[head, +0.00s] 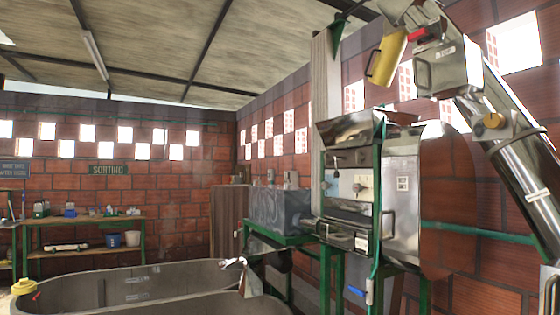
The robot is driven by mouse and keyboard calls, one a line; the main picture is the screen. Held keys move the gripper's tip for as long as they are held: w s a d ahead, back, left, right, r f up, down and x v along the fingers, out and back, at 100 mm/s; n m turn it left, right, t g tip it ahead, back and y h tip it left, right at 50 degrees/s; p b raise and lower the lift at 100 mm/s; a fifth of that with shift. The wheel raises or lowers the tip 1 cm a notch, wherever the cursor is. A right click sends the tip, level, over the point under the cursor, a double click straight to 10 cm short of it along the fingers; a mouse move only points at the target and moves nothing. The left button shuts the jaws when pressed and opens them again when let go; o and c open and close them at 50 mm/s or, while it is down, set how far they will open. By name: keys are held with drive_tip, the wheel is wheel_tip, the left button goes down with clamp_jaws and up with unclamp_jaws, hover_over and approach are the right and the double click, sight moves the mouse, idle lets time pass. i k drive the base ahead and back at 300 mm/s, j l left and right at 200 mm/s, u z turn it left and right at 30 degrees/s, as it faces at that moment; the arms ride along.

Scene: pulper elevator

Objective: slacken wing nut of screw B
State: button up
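The pulper (400,195), a shiny metal machine on a green frame, stands right of centre. A round knob (357,187) is on its pale front panel. A steel elevator tube (527,172) slopes down to the right, with a metal box (447,68) at its upper end. A round yellow knob-like part (492,120) sits on a bracket on the tube. I cannot tell whether any of these parts is the wing nut of screw B; no letter B is legible. My gripper is not recognisable in this view.
A large grey tank (140,283) fills the lower left, with a small silver fitting (233,263) at its right rim. A green-legged workbench (85,222) stands under the SORTING sign (109,170). A yellow cylinder (386,57) hangs high up. A yellow part (22,287) shows lower left.

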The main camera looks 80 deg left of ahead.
sight(359, 158)
drive_tip(key=u, duration=1.9)
drive_tip(key=i+j+u, duration=0.15)
drive_tip(key=l, duration=0.05)
